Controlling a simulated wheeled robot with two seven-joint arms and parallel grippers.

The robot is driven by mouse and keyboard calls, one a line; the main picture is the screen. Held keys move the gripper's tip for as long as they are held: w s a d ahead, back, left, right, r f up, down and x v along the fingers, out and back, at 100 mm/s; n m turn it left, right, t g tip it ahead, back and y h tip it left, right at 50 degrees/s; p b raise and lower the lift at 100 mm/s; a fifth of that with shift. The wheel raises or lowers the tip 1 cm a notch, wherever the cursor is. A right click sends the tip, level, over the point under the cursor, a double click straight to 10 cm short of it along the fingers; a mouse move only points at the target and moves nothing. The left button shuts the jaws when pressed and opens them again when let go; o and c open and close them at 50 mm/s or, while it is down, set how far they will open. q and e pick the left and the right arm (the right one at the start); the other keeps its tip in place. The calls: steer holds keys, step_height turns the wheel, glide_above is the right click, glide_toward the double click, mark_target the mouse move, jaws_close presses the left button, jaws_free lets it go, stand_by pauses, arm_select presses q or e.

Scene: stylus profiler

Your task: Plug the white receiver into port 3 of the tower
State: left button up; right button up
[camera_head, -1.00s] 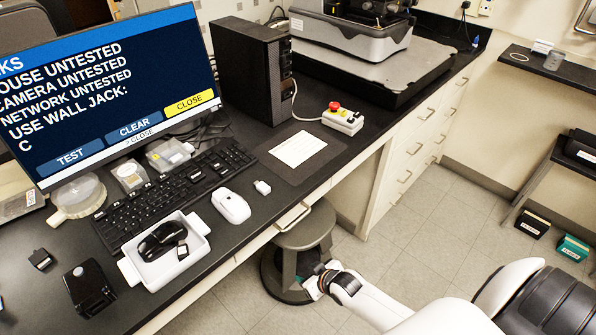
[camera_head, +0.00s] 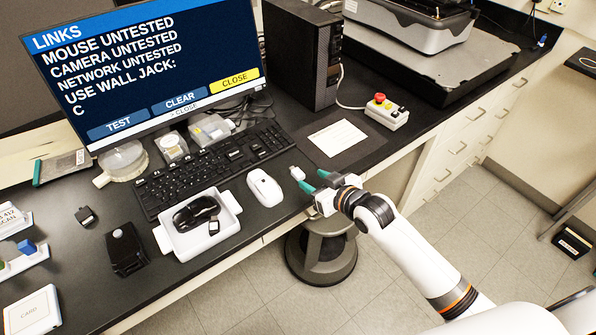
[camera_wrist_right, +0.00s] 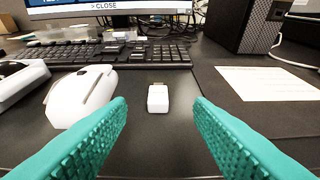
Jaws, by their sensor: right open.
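The white receiver (camera_head: 297,173) lies flat on the black desk, just right of the white mouse (camera_head: 264,187). In the right wrist view the receiver (camera_wrist_right: 158,97) is centred ahead, between and beyond the green fingertips. My right gripper (camera_head: 313,181) is open and empty at the desk's front edge, its fingers pointing at the receiver without visible contact. The black tower (camera_head: 290,52) stands behind, right of the monitor; its base also shows in the right wrist view (camera_wrist_right: 245,25). Its port numbers cannot be read. My left gripper is not in view.
The keyboard (camera_head: 215,165) lies behind the mouse. A white card (camera_head: 337,138) lies on a dark mat to the right, before a box with a red button (camera_head: 386,111). A white tray (camera_head: 172,243) holds a black mouse. A stool (camera_head: 321,255) stands below the desk edge.

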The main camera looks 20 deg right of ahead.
mark_target(298, 173)
steer(key=shift+w+a+f, duration=0.2)
steer(key=shift+w+a, duration=0.1)
steer(key=shift+w, duration=0.25)
steer(key=shift+p+x, duration=0.75)
steer(key=shift+x, duration=1.85)
steer(key=shift+s+f, duration=0.1)
jaws_close()
step_height(298, 173, up, 10)
steer(key=b, duration=0.1)
steer(key=c, duration=0.6)
jaws_free()
jaws_close()
